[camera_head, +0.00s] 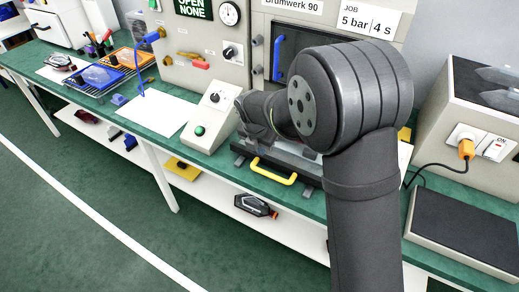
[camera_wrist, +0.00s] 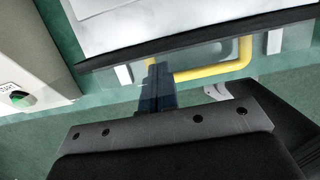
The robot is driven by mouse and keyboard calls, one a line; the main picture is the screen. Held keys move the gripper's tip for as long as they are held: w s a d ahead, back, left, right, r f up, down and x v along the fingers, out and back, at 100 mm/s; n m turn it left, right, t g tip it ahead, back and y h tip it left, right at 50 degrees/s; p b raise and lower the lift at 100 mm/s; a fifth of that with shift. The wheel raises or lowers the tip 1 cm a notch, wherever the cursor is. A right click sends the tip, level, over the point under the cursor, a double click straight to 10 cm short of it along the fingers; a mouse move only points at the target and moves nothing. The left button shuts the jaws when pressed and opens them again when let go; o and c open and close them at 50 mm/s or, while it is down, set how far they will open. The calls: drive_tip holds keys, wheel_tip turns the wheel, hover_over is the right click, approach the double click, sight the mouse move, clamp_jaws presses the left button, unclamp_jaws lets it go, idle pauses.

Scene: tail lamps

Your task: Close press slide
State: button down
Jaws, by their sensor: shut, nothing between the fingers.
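The press slide is a grey plate (camera_wrist: 150,24) with a dark front edge and a yellow bar handle (camera_wrist: 215,72), seen in the wrist view. In the head view its yellow handle (camera_head: 274,172) sticks out at the bench's front edge, below the press (camera_head: 330,32). My gripper (camera_wrist: 160,70) is shut and empty, its dark fingers overlapping the left end of the handle in the wrist view. I cannot tell whether they touch it. In the head view my arm hides the fingers and much of the slide.
A control box (camera_head: 208,117) with a green button stands just left of the slide. A white sheet (camera_head: 157,110) lies farther left. A grey box with an orange plug (camera_head: 465,148) and cable stands at the right. A shelf below the bench holds a dark object (camera_head: 255,206).

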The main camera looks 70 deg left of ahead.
drive_tip(key=w+a, duration=1)
drive_tip(key=shift+w+a, duration=0.15)
